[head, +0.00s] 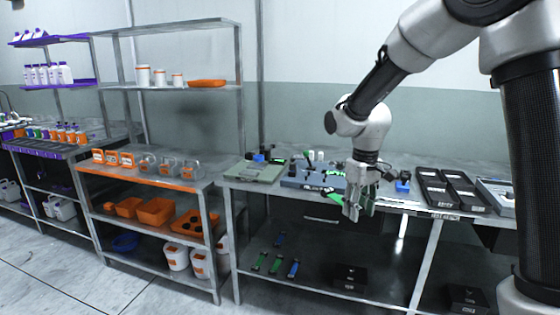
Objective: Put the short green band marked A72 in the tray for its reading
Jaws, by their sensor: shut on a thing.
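My gripper (358,210) hangs in front of the workbench's front edge, pointing down. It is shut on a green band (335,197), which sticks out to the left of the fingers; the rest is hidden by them. The marking A72 is too small to read. Several black trays (432,187) with small white labels lie on the bench to the right of my gripper. Their label text cannot be read. More green bands (260,262) and blue bands (293,268) lie on the lower shelf below.
A small blue object (403,184) sits between gripper and trays. A grey unit (497,193) is at far right. An orange-edged shelf (150,181) stands left.

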